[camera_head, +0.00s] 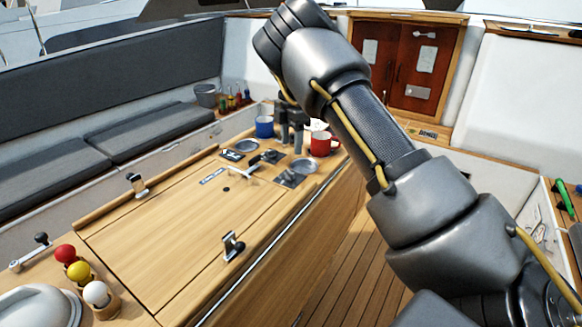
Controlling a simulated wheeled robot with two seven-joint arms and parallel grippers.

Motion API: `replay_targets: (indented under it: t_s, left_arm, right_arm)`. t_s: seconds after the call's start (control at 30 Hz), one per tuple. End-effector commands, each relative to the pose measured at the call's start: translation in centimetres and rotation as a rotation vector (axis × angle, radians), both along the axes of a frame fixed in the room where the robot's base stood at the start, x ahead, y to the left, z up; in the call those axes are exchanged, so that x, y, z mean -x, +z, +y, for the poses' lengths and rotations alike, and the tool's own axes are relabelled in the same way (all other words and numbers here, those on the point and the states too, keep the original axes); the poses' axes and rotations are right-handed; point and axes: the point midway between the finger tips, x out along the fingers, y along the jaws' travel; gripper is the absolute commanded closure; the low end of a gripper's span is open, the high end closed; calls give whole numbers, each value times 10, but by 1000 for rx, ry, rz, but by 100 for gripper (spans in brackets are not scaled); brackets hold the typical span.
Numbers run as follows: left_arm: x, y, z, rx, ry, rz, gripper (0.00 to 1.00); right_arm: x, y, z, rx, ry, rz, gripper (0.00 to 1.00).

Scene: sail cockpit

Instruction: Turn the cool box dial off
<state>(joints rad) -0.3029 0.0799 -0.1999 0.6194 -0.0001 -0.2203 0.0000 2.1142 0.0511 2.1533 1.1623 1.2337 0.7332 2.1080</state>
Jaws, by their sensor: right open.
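The wooden cool box (165,225) forms the long table in the middle, with a flat lid. A small label (212,175) lies on its top, too small to read. Beyond it are a silver lever-like handle (240,169) and dark square plates with small knobs, one at the near right (290,178). I cannot tell for sure which of these is the dial. My right gripper (291,143) points down over the far end of the top, open and empty, close to these fittings. Its arm crosses the right half of the view. My left gripper is not in view.
A blue mug (264,127) and a red mug (323,144) stand close on either side of the right gripper. Metal latches (232,246) sit on the lid. Red, yellow and white balls (79,271) stand in holders at the near left. The lid's middle is clear.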

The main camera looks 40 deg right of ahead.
Motion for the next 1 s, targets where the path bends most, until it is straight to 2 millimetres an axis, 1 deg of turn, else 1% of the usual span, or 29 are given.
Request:
replay_targets:
  t_s: [0.03,0.3,0.5,0.67,0.9,0.93,1.0]
  left_arm:
    - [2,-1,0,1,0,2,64]
    - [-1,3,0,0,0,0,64]
    - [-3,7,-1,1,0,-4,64]
    - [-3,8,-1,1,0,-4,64]
    - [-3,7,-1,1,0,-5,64]
    - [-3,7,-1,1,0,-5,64]
    - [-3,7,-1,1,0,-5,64]
  right_arm:
    - [0,-10,0,2,0,3,49]
    - [2,-60,-1,0,-2,4,49]
    - [1,-85,-1,1,-1,2,49]
    - [1,-93,-1,1,-1,0,49]
    - [1,-94,-1,1,-1,0,49]
    - [1,-94,-1,1,-1,0,50]
    - [1,-94,-2,1,-1,0,60]
